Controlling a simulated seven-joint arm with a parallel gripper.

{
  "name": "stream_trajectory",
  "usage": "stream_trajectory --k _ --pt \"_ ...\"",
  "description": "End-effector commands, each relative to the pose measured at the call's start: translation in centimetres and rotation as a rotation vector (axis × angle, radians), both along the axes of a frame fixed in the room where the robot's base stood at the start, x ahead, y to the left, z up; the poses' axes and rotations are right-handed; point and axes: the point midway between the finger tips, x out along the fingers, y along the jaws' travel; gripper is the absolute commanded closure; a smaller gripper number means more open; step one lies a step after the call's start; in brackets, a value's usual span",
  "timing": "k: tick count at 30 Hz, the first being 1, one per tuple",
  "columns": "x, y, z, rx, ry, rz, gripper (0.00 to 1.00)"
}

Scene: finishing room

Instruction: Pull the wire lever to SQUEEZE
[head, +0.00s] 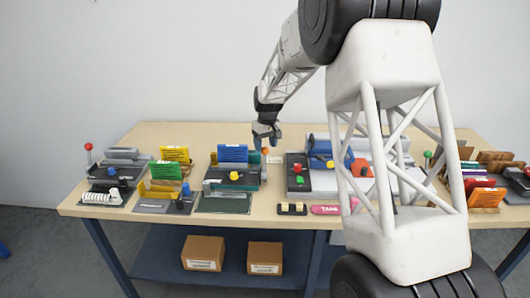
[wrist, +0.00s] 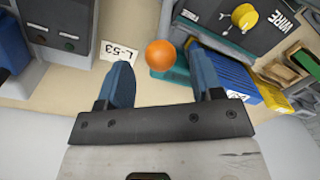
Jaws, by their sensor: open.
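The wire machine (head: 235,175) stands left of centre on the table, with a dark face and teal base. In the wrist view its dark panel (wrist: 235,35) reads WIRE and carries a yellow knob (wrist: 245,17). An orange ball (wrist: 160,55), which looks like the lever's knob, shows beside that panel; its stem is hidden. It also shows in the head view (head: 265,151), just below my gripper (head: 266,141). My gripper is open, its blue fingers on either side of the ball in the wrist view, with gaps. I cannot tell the depth. No SQUEEZE mark is readable.
A white L-53 card (wrist: 117,51) lies beside the ball. Blue cards (wrist: 225,84) and a yellow rack (wrist: 275,97) are near the right finger. Other machines crowd both sides of the table.

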Motion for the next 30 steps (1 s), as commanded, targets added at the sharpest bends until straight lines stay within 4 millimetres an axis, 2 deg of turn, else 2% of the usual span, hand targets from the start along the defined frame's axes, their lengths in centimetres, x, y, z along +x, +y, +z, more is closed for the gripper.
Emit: stream_trajectory --k 3,9,21,23,30 --pt "0.0 0.1 -1.5 -0.001 0.001 0.0 0.4" --pt "-0.1 0.2 -3.1 0.0 0.0 0.0 0.4" --pt "-0.1 0.2 -3.6 0.001 -0.001 0.0 0.4" --pt "-0.1 0.2 -3.6 0.001 -0.001 0.0 0.47" --pt "-0.1 0.2 -3.6 0.001 -0.001 0.0 0.84"
